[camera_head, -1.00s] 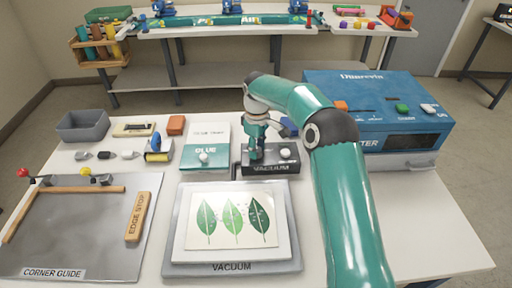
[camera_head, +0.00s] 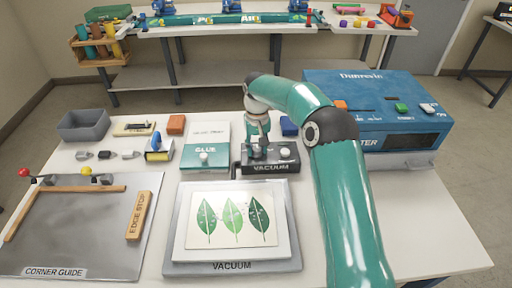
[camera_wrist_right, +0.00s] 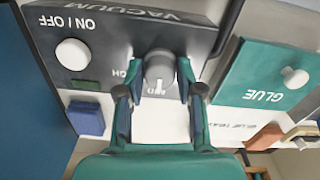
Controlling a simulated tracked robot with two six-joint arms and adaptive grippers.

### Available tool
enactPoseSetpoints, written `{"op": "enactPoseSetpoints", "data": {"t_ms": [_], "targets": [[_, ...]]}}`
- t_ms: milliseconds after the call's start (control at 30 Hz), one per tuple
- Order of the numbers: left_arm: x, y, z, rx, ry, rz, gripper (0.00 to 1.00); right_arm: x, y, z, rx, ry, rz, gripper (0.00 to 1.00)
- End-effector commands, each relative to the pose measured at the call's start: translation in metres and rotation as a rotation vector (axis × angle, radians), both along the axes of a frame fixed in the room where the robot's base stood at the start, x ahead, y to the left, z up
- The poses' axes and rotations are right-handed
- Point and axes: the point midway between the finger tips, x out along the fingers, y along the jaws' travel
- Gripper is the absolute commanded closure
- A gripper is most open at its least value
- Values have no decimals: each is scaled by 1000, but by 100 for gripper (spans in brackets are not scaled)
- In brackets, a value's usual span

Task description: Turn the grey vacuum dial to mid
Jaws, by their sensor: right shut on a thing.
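The black vacuum box (camera_head: 286,165) stands behind the vacuum plate in the head view, with a white on/off knob (camera_head: 285,152) on its right. In the wrist view the grey dial (camera_wrist_right: 160,68) sits on the box (camera_wrist_right: 110,40), with a light pointer mark on its near side. My right gripper (camera_wrist_right: 160,92) is shut on the dial, with a finger on each side. In the head view this gripper (camera_head: 257,154) comes down on the left part of the box and hides the dial. Part of a "HIGH" label shows beside the dial. My left gripper is not in view.
The vacuum plate (camera_head: 174,250) holds a sheet with leaf prints (camera_head: 233,219) in front. The green glue box (camera_head: 204,162) is left of the vacuum box. A blue block (camera_head: 289,126) lies behind it. The blue laminator (camera_head: 345,95) stands at the right.

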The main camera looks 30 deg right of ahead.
Motion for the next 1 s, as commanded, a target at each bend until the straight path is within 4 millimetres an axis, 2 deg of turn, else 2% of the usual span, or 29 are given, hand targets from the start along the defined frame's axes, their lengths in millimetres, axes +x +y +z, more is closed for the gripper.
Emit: {"op": "enactPoseSetpoints", "data": {"t_ms": [600,633,733,767,1000], "targets": [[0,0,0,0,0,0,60,1,1,1,1,-6,-46,98],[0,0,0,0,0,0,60,1,1,1,1,-6,-46,59],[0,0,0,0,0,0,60,1,1,1,0,-4,-46,42],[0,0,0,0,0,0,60,1,1,1,0,-4,-46,38],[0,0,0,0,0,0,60,0,0,0,0,-2,-46,38]]}}
